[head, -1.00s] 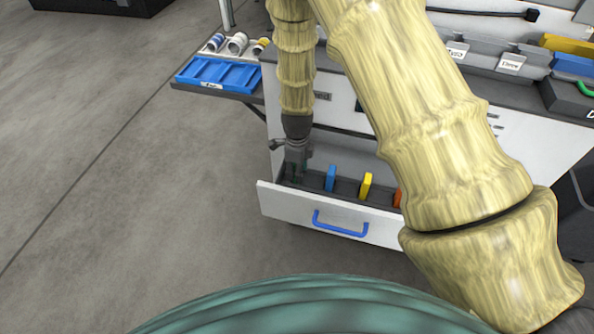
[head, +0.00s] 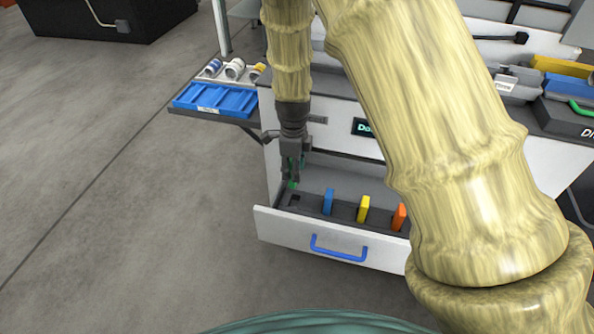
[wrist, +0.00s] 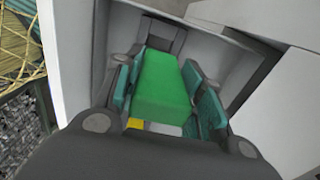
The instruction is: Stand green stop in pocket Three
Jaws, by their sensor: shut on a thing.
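My gripper (head: 292,174) is above the left end of the open drawer (head: 290,226) in the head view. It is shut on the green stop (wrist: 162,88), a green block between the teal finger pads in the wrist view. In the head view only a small bit of green shows at the fingertips. Below it an empty dark slot shows at the left of the drawer's rack. A blue stop (head: 328,201), a yellow stop (head: 363,208) and an orange stop (head: 399,216) stand upright in that rack. I cannot make out a label for pocket Three.
The drawer has a blue handle (head: 338,249) on its front. A blue tray (head: 216,100) sits on a side shelf at the left, with several rolls behind it.

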